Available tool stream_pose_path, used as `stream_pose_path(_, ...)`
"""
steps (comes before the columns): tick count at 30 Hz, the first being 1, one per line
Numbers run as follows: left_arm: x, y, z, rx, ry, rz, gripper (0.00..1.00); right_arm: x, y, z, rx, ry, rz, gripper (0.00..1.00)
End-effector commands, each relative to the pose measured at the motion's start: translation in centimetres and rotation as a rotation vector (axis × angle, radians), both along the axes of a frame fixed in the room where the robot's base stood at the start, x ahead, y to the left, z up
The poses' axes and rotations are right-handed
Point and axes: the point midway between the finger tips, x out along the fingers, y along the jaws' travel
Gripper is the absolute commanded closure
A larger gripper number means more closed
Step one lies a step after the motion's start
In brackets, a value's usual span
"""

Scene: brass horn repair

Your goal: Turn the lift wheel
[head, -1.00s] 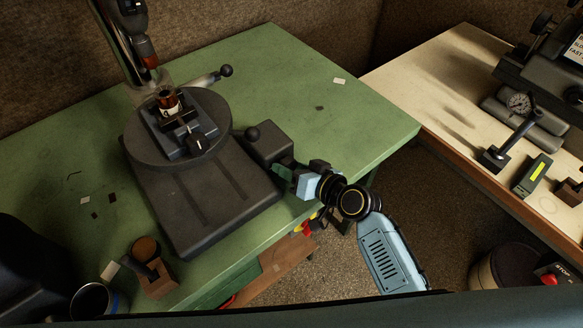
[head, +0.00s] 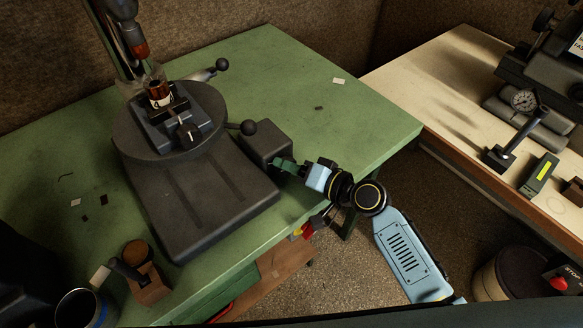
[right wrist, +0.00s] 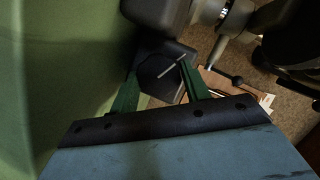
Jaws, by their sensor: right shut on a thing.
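The lift wheel (right wrist: 160,78) is a dark, many-sided knob in the right wrist view, with a pale line across its face. It sits at the side of the dark housing of the machine (head: 205,205). My right gripper (head: 283,166) has its green fingers on either side of the wheel and is shut on it. In the right wrist view the fingers (right wrist: 158,85) reach the wheel's edges. In the head view the wheel is mostly hidden by the fingers and housing. My left gripper is not in view.
The machine's round table (head: 132,140) carries a clamp and a copper-coloured part (head: 159,92). A ball-ended lever (head: 247,127) stands out near the housing. A cup (head: 78,308) and a wooden block (head: 150,290) stand at front left.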

Motion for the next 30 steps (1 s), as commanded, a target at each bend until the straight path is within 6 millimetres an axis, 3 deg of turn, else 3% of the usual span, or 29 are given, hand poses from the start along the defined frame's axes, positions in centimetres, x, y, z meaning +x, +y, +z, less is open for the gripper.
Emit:
stream_pose_path(8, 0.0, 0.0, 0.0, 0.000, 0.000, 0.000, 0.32, 0.0, -0.1, -0.1, -0.002, 0.003, -0.001, 0.76)
stream_pose_path(9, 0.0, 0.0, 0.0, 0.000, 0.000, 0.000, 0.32, 0.0, -0.1, -0.1, -0.002, 0.003, -0.001, 0.48)
stream_pose_path(13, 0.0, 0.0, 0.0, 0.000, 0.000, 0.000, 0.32, 0.0, -0.1, -0.1, -0.002, 0.001, -0.001, 0.32)
stream_pose_path(23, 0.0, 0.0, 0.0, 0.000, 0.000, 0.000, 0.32, -0.2, -0.3, 0.0, -0.002, 0.000, -0.001, 0.32)
stream_pose_path(30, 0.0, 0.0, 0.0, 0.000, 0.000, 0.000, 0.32, -2.6, -3.1, 0.8, -0.006, 0.001, 0.000, 0.32)
